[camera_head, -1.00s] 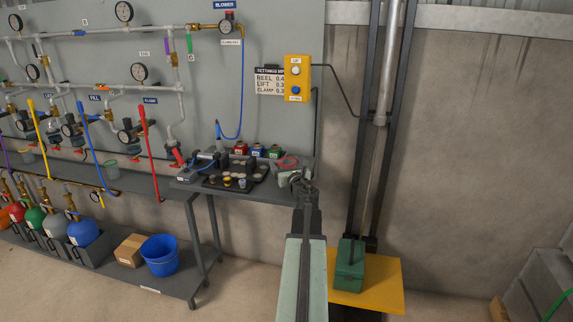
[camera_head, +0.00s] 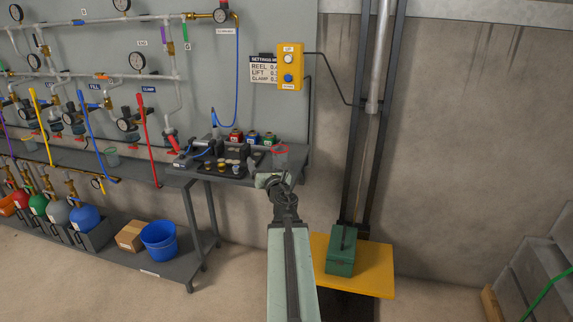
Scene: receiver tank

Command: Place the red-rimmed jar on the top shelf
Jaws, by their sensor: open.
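The red-rimmed jar (camera_head: 280,160) is clear-walled and stands upright at the right end of the grey bench, with its red rim uppermost. My gripper (camera_head: 266,180) is at the bench's front edge, just in front of and below the jar in the picture. It is open and appears empty; the jar stands apart from it. My wrist hides part of the bench edge. I cannot tell which surface is the top shelf; a grey shelf (camera_head: 130,170) runs left along the wall, above a lower one (camera_head: 150,268).
Small red, blue and green containers (camera_head: 253,137) and a black tray (camera_head: 225,172) crowd the bench left of the jar. Coloured levers lean over the left shelf. A green box (camera_head: 341,252) sits on a yellow platform (camera_head: 375,270) at right.

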